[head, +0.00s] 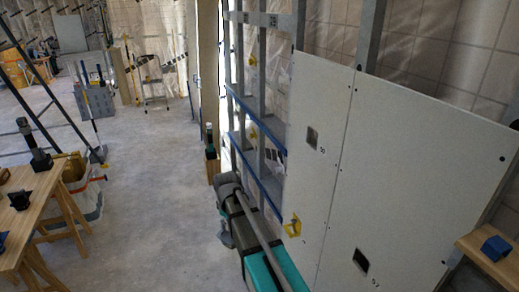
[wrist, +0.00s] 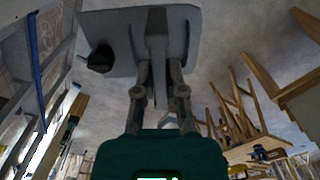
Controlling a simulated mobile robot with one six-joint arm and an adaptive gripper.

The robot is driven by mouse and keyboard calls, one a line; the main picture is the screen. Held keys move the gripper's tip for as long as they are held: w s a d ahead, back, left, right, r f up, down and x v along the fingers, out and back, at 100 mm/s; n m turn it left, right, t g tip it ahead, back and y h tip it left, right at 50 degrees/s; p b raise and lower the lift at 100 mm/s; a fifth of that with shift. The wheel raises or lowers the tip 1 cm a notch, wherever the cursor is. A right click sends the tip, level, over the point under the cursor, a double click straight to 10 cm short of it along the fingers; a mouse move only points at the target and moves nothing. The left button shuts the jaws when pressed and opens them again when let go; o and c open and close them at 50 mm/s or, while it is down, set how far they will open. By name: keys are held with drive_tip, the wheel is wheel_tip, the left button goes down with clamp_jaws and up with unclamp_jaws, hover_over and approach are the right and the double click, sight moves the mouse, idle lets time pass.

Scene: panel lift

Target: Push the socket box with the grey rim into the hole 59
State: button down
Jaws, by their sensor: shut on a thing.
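My gripper (wrist: 159,72) shows in the wrist view with its two dark fingers close together on a grey piece (wrist: 157,30). This piece overlaps a wide grey plate-like shape, and I cannot make out a rim or tell whether it is the socket box. The white panel in the head view has an upper square hole (head: 312,138) and a lower square hole (head: 361,260). Each has a small dark mark beside it, too small to read surely. My gripper is apart from both holes; its fingertips are not clear in the head view.
A metal stud frame (head: 262,100) with yellow fittings (head: 292,225) stands left of the white panel (head: 420,150). A wooden table (head: 40,200) with dark items is at left. A blue item (head: 495,247) lies on a bench at right. The concrete floor (head: 150,170) between is clear.

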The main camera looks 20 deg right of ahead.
drive_tip(key=w+d+h, duration=0.1)
drive_tip(key=d, duration=0.1)
drive_tip(key=w+d+r+m+t+h+p, duration=0.1)
drive_tip(key=d, duration=0.1)
drive_tip(key=d+r+m+h, duration=0.1)
drive_tip(key=d, duration=0.1)
drive_tip(key=shift+w+d+r+t+h, duration=0.15)
drive_tip(key=shift+w+d+t+h, duration=0.15)
drive_tip(key=shift+w+t, duration=0.1)
drive_tip(key=w+d+r+m+h+p, duration=0.1)
drive_tip(key=w+d+r+h, duration=0.1)
drive_tip(key=r+h, duration=0.2)
drive_tip(key=w+d+r+m+h+p, duration=0.1)
drive_tip(key=w+d+r+m+h, duration=0.1)
drive_tip(key=r+h, duration=0.3)
drive_tip(key=w+d+r+m+g+h+p, duration=0.1)
drive_tip(key=w+d+r+h, duration=0.2)
drive_tip(key=r, duration=0.8)
drive_tip(key=shift+w+d+r+m+h, duration=0.35)
drive_tip(key=shift+d+h, duration=0.4)
drive_tip(key=shift+h, duration=0.45)
drive_tip(key=shift+s, duration=0.1)
drive_tip(key=shift+d, duration=0.15)
drive_tip(key=d, duration=1)
drive_tip(key=shift+w+d, duration=0.2)
drive_tip(key=shift+d, duration=2.2)
